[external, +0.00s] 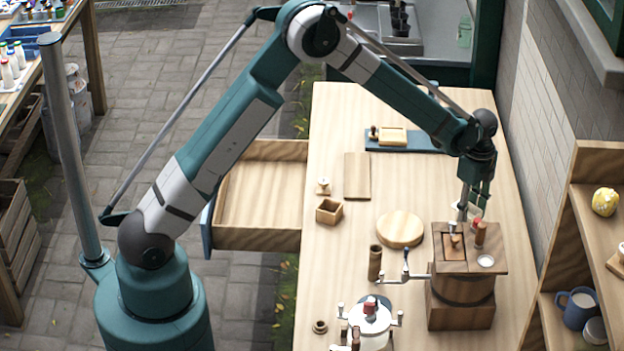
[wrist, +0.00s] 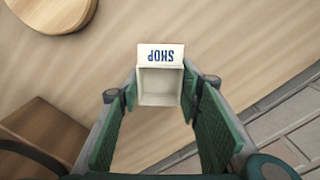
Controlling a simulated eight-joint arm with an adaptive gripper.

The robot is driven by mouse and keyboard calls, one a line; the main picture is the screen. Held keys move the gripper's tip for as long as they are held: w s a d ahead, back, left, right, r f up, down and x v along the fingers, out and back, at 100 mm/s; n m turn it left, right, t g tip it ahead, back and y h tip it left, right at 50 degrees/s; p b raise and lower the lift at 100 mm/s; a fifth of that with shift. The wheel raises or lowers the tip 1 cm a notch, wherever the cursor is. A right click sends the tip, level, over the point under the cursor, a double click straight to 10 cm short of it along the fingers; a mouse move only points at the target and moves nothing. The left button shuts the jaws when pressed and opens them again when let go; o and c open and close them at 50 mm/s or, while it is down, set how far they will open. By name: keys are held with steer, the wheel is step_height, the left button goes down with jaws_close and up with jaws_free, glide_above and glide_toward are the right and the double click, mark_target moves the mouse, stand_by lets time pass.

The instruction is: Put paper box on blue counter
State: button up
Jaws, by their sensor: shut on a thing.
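A small white paper box (wrist: 160,88), open at the top and with a flap lettered "SHOP", is between the fingertips of my gripper (wrist: 160,92) in the wrist view. The fingers are shut on its two sides. In the external view my gripper (external: 468,205) points down over the right side of the wooden table, just above the wooden churn box. The paper box is mostly hidden there. A flat blue board (external: 425,141) lies at the table's far end with a pale block on it. A grey-blue counter (external: 375,30) with a dark green front stands behind. I cannot tell which is the blue counter.
The wooden churn box (external: 455,305) with a crank stands under my gripper. A round wooden board (external: 399,229), a small open box (external: 329,211) and a metal pot (external: 370,322) are nearby. An open drawer (external: 262,200) juts out left. Shelves (external: 590,235) stand at right.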

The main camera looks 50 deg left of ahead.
steer(key=shift+f, duration=1.7)
steer(key=shift+f, duration=0.2)
steer(key=o, duration=0.7)
steer(key=shift+r, duration=0.15)
step_height(320, 180, up, 12)
steer(key=shift+r, duration=0.1)
